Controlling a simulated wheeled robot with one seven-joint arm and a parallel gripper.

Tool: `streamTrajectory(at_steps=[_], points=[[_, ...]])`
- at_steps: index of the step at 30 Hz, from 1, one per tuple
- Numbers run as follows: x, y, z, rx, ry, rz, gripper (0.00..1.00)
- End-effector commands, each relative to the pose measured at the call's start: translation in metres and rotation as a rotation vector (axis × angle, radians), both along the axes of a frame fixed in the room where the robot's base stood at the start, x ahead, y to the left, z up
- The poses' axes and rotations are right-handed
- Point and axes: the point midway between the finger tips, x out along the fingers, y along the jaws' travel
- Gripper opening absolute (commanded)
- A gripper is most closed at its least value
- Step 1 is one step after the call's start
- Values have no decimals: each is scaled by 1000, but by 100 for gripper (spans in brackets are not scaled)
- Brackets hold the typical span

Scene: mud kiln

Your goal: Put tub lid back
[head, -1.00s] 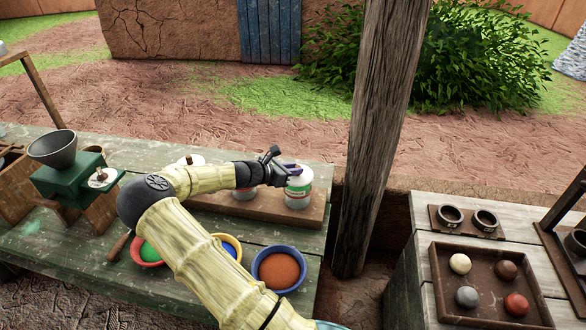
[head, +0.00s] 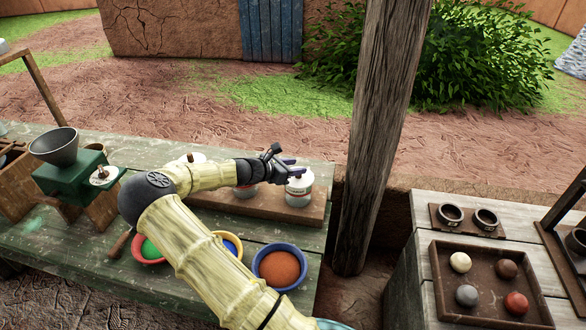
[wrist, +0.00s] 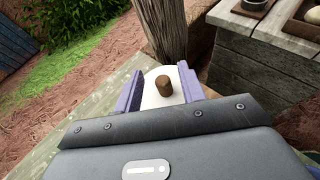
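The tub (head: 298,198) is a small pale jar with a band around it, standing upright at the right end of a wooden board on the green bench. Its white lid (wrist: 152,98) with a brown knob (wrist: 164,86) shows in the wrist view. In the head view the lid (head: 301,184) appears to sit on top of the tub. My gripper (head: 293,167) is just above the tub; its purple fingers are spread either side of the lid and knob in the wrist view (wrist: 160,90). The knob is not pinched. The lid's seating edge is partly hidden.
A wooden post (head: 373,140) rises close to the right. Bowls of orange (head: 280,268), blue and green powder sit in front. A green grinder (head: 68,178) stands at left.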

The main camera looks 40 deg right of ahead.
Motion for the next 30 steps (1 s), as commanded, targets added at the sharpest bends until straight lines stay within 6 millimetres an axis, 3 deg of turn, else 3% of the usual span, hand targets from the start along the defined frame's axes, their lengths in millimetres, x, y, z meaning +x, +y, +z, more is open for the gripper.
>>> streamTrajectory(at_steps=[18, 30], points=[[2, 103, 43, 1, -2, 5, 40], [1, 112, 48, 0, 0, 2, 40]])
